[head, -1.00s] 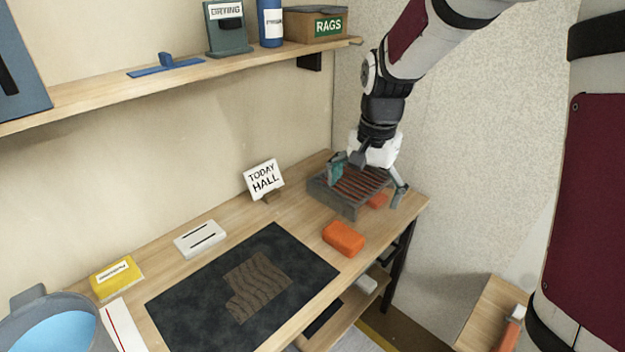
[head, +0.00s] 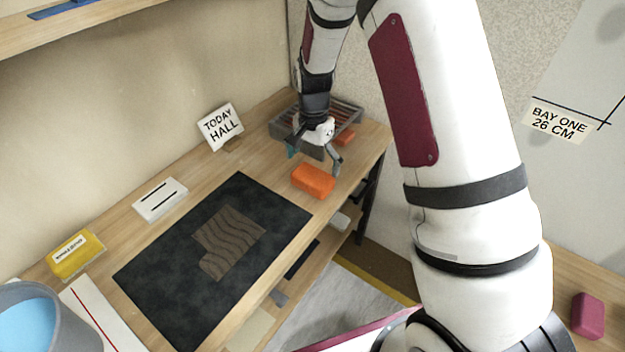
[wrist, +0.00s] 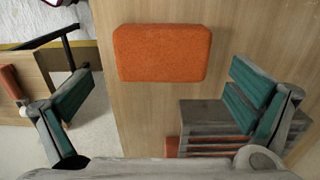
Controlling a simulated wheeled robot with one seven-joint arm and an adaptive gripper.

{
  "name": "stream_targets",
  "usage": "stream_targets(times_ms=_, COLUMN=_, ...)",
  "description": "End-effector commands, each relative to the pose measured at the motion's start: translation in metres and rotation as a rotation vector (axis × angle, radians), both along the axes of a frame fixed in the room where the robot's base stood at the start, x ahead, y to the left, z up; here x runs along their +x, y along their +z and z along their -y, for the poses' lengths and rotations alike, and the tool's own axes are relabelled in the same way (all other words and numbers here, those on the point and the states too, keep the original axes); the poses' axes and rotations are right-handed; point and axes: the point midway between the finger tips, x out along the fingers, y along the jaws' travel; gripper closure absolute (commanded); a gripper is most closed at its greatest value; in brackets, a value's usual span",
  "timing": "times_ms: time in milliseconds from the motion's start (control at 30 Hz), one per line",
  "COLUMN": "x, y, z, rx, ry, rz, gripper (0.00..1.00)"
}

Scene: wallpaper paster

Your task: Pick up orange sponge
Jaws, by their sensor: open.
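The orange sponge (head: 313,181) is a rounded block lying flat on the wooden table near its front edge, to the right of the dark mat. In the wrist view the orange sponge (wrist: 162,53) lies ahead of the fingers, its whole top uncovered. My gripper (head: 314,154) is open and empty, above the table by the sponge and the grey slatted rack. In the wrist view the green-padded fingers of my gripper (wrist: 160,95) are wide apart, the left one past the table edge and the right one over the rack. The sponge is not between them.
The grey rack (head: 352,111) stands behind the sponge, with a second orange block (head: 345,138) beside it. The dark mat (head: 178,262) with a brown patch lies left. A "TODAY HALL" sign (head: 221,127) stands behind. A pink block (head: 588,315) sits on another surface at right.

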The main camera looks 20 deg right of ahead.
Motion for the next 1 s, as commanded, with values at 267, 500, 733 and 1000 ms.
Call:
stream_targets(times_ms=267, x=0.001, y=-0.025, z=-0.001, rx=0.0, ry=0.001, rz=-0.003, gripper=0.0)
stream_targets(times_ms=500, x=0.002, y=-0.054, z=-0.001, rx=0.0, ry=0.001, rz=0.0, gripper=0.0)
stream_targets(times_ms=733, x=0.002, y=-0.056, z=-0.002, rx=0.0, ry=0.001, rz=0.001, gripper=0.0)
stream_targets(times_ms=1000, x=0.002, y=-0.056, z=-0.002, rx=0.001, ry=0.001, rz=0.001, gripper=0.32)
